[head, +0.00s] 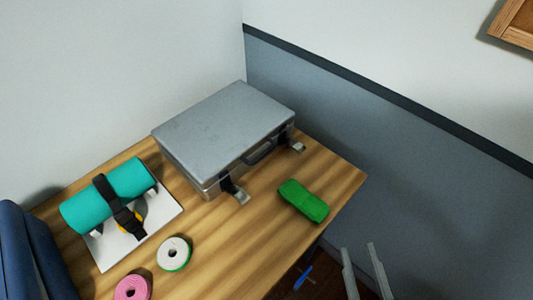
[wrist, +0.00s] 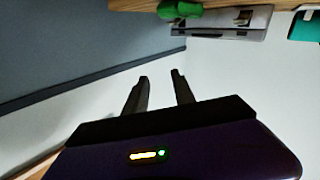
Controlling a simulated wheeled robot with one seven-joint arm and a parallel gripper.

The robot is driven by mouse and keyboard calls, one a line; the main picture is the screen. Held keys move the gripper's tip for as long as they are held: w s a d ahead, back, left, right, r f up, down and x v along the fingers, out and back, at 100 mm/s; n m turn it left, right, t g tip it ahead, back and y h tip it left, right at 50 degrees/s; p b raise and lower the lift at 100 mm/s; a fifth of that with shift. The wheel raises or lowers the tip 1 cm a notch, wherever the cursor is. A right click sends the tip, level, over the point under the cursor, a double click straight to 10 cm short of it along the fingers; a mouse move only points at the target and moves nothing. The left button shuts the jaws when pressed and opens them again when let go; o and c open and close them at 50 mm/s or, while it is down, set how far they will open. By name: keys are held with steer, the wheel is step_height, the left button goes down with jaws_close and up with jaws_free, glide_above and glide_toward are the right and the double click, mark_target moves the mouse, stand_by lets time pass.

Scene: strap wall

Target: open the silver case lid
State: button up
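The silver case (head: 225,122) stands on the wooden table against the wall corner, with its lid down. Its front side has a dark handle (head: 260,153) and two latches, a near one (head: 240,196) and a far one (head: 297,147), whose silver plates stick outward from the front. The case also shows upside down at the top of the wrist view (wrist: 225,24). My gripper (head: 358,247) is off the table's right end, well apart from the case. Its two fingers are spread with nothing between them, as the wrist view also shows (wrist: 160,76).
A green block (head: 303,200) lies on the table in front of the case. A teal roll (head: 108,192) with a black strap lies on a white board left of the case. A white-and-green roll (head: 174,253) and a pink roll (head: 132,289) are near the front. A blue object (head: 28,252) is at far left.

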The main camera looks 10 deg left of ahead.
steer(key=w+a+r+n+g+y+p, duration=0.1)
steer(key=w+a+r+n+y+p, duration=0.15)
steer(key=w+a+n, duration=1.05)
steer(key=w+a+n+g+y, duration=0.1)
steer(key=w+n+y, duration=0.1)
steer(key=w, duration=0.2)
steer(key=n+g, duration=0.2)
steer(key=n, duration=0.3)
glide_toward(264, 155)
steer(key=shift+w+a+f+b, duration=0.2)
steer(key=shift+w+a+b, duration=0.15)
steer(key=shift+w, duration=0.1)
steer(key=shift+w+n, duration=0.15)
steer(key=shift+n, duration=0.15)
steer(key=p+x, duration=0.1)
steer(key=x, duration=0.6)
steer(key=shift+w+a, duration=0.15)
steer(key=shift+w, duration=0.1)
jaws_close()
